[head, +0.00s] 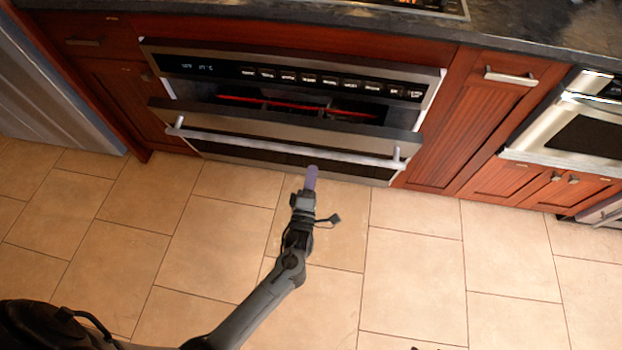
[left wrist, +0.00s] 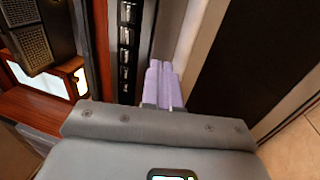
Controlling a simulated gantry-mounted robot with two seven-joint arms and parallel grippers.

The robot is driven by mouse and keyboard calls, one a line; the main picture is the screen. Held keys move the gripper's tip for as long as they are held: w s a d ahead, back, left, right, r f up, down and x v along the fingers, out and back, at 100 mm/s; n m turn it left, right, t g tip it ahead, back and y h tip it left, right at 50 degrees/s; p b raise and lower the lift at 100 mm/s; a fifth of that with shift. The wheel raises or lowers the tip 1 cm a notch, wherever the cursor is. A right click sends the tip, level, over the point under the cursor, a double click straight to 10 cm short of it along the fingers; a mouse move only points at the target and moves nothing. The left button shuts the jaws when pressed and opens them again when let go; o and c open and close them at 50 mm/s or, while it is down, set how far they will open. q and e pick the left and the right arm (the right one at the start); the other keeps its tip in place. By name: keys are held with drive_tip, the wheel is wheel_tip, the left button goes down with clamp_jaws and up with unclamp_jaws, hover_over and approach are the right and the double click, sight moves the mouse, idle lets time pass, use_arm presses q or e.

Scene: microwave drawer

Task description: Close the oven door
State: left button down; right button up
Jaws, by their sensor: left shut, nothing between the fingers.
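The oven is a steel drawer-type unit in the red wood cabinets. Its door (head: 280,126) is pulled part way out, with a dark gap showing red edges inside above it. A pale bar handle (head: 290,142) runs across the door front. My left gripper (head: 311,172) is shut and empty, with lilac fingers pointing at the door, just below the handle in the head view. I cannot tell whether it touches. In the left wrist view the lilac fingers (left wrist: 161,85) lie side by side, near the button strip (left wrist: 127,50). My right gripper is not in view.
The control panel (head: 300,77) is above the door gap. A dark stone countertop (head: 300,15) overhangs the cabinets. Another steel appliance (head: 575,125) stands at the right. The tiled floor (head: 420,270) in front is clear around my left arm.

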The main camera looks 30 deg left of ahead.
use_arm(q)
drive_tip(key=b, duration=0.4)
approach(320, 131)
drive_tip(key=x, duration=0.4)
drive_tip(key=shift+w+a, duration=0.2)
drive_tip(key=shift+w, duration=0.2)
drive_tip(key=shift+x, duration=1.05)
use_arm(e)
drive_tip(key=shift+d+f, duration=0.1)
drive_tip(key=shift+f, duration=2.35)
